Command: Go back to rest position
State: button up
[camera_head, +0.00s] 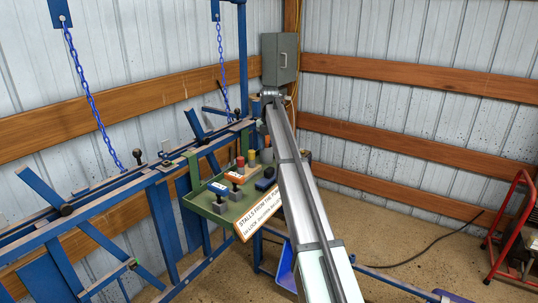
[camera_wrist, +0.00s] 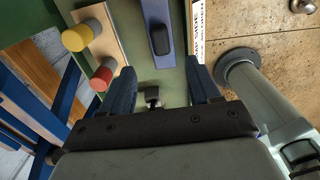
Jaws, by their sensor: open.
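My gripper (camera_wrist: 162,68) shows in the wrist view with two dark blue fingers spread apart. It is open, and nothing is held between the fingers. A green panel (camera_wrist: 170,80) lies beyond the fingers. A small dark knobbed part (camera_wrist: 152,97) shows between the finger bases; I cannot tell how far below it is.
In the head view, the green panel (camera_head: 226,212) carries a red button (camera_head: 240,162), a yellow button (camera_head: 252,156), small levers and a dark blue block (camera_head: 265,184). A lettered sign (camera_head: 262,214) edges it. Blue stall rails (camera_head: 160,172) stand left; a red rack (camera_head: 512,230) stands right.

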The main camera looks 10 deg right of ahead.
jog(key=shift+r, duration=0.35)
